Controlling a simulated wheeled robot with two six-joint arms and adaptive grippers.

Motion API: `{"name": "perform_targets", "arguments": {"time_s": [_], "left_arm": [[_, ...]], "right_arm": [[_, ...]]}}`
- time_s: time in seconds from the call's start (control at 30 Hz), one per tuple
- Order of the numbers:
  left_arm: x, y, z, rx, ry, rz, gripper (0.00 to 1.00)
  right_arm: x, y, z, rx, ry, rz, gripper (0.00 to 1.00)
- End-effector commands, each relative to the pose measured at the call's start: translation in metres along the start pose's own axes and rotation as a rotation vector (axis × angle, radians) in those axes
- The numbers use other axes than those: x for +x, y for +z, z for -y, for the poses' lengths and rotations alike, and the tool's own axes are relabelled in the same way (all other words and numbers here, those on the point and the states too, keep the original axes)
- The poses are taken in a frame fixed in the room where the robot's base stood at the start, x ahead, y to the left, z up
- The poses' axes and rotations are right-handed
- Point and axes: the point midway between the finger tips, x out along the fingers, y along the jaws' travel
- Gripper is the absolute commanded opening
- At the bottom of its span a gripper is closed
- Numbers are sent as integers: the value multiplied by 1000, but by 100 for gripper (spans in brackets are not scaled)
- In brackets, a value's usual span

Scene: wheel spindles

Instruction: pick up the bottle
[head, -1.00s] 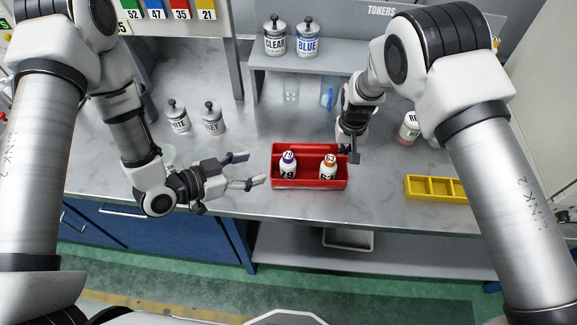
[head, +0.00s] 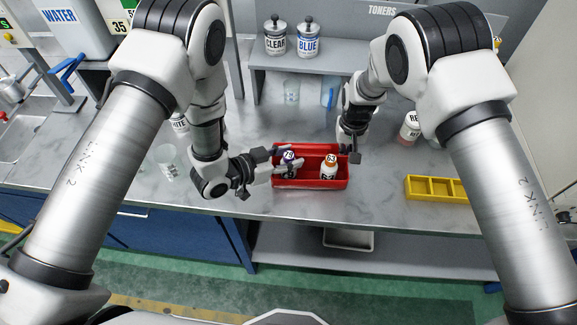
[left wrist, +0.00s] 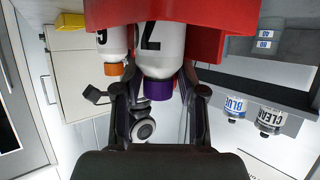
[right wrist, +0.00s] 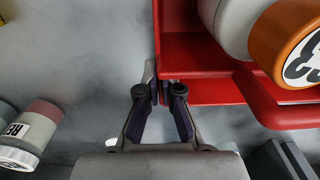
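A white bottle with a purple cap (head: 289,156) stands in the left part of a red tray (head: 312,183). A white bottle with an orange cap (head: 329,170) stands to its right. My left gripper (head: 281,160) is open at the purple-capped bottle, with a finger on either side. In the left wrist view the purple cap (left wrist: 159,90) lies between the fingers, with small gaps visible. My right gripper (head: 352,152) is at the tray's right end. In the right wrist view its fingers (right wrist: 162,93) are closed on the tray's wall.
A yellow divided tray (head: 436,188) lies to the right on the counter. A clear cup (head: 168,163) stands to the left. Toner jars labelled CLEAR (head: 275,38) and BLUE (head: 307,40) stand on the shelf behind. The red-labelled jar (head: 410,128) is at right.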

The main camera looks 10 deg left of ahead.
Motion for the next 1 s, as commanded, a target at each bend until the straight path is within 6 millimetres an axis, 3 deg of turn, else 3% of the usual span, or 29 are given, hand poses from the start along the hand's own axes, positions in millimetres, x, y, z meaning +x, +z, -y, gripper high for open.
{"name": "perform_targets", "arguments": {"time_s": [0.03, 0.07, 0.47, 0.8, 1.0], "left_arm": [[0, 0, -1, 1, 3, 0, 10], [0, 0, -1, 1, 3, 0, 0], [-2, -6, -2, 4, 7, -1, 0], [-31, -76, -1, 6, 4, -2, 0], [-39, -93, -1, 1, 3, 0, 0]], "right_arm": [[0, 0, 0, 2, -1, 0, 0], [0, 0, 0, 2, -1, 0, 0], [0, 0, 1, 4, -2, -1, 0], [0, 0, 1, 3, -1, 0, 0], [0, 0, 1, 2, -1, 0, 0]]}}
